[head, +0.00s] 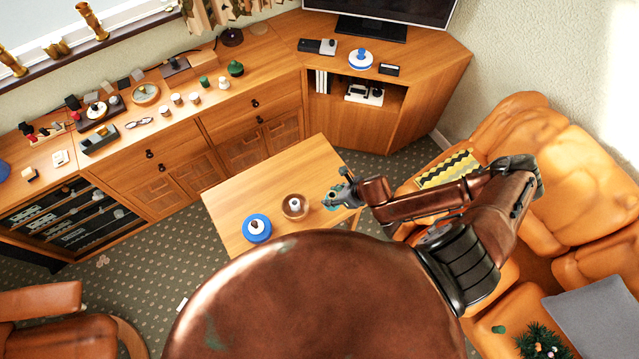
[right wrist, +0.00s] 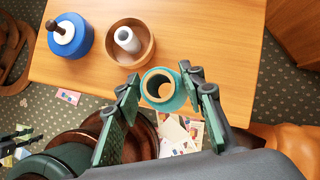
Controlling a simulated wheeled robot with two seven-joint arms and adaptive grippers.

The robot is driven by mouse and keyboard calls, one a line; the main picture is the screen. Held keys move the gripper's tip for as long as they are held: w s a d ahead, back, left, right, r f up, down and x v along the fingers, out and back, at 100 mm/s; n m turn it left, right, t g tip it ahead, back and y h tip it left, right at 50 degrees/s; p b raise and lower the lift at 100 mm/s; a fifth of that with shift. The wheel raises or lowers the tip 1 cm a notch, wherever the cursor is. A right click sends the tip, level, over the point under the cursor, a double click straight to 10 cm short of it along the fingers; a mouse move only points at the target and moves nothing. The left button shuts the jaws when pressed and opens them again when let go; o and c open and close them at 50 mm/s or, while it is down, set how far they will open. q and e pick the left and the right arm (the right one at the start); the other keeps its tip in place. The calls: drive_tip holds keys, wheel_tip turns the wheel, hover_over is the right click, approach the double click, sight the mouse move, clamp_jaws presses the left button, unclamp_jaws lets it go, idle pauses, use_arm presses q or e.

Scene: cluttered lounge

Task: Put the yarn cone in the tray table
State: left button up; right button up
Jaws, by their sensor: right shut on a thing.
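The yarn cone (right wrist: 163,90) is a teal ring-like cone with a tan hollow core. In the right wrist view it is between the fingers of my right gripper (right wrist: 160,95), which is shut on it. In the head view my right gripper (head: 342,194) is over the right part of the wooden coffee table (head: 245,190), with the teal cone (head: 330,203) partly hidden at its tips. A round brown wooden tray (head: 285,212) on the table holds a white spool (right wrist: 127,40). A dark and green part at the lower left of the right wrist view may be my left gripper (right wrist: 18,145), cut off by the edge.
A blue round object with a dark knob (head: 257,228) stands on the table left of the tray. The table's far half is bare. An orange sofa (head: 560,150) is at the right. A long wooden cabinet (head: 190,125) with small objects runs along the wall.

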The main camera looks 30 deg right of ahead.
drive_tip(key=w+d+f, duration=0.1)
drive_tip(key=w+f, duration=0.2)
drive_tip(key=w+d+f, duration=0.2)
drive_tip(key=w+f, duration=0.1)
drive_tip(key=w, duration=0.1)
drive_tip(key=w+d+f, duration=0.1)
drive_tip(key=w+f, duration=0.1)
drive_tip(key=w, duration=0.1)
drive_tip(key=shift+w+d+f+b, duration=0.3)
drive_tip(key=shift+d+f+b, duration=0.1)
drive_tip(key=shift+f, duration=1.6)
drive_tip(key=o, duration=1.2)
drive_tip(key=shift+d, duration=0.1)
drive_tip(key=shift+o, duration=0.2)
drive_tip(key=v, duration=1.2)
drive_tip(key=shift+p, duration=0.45)
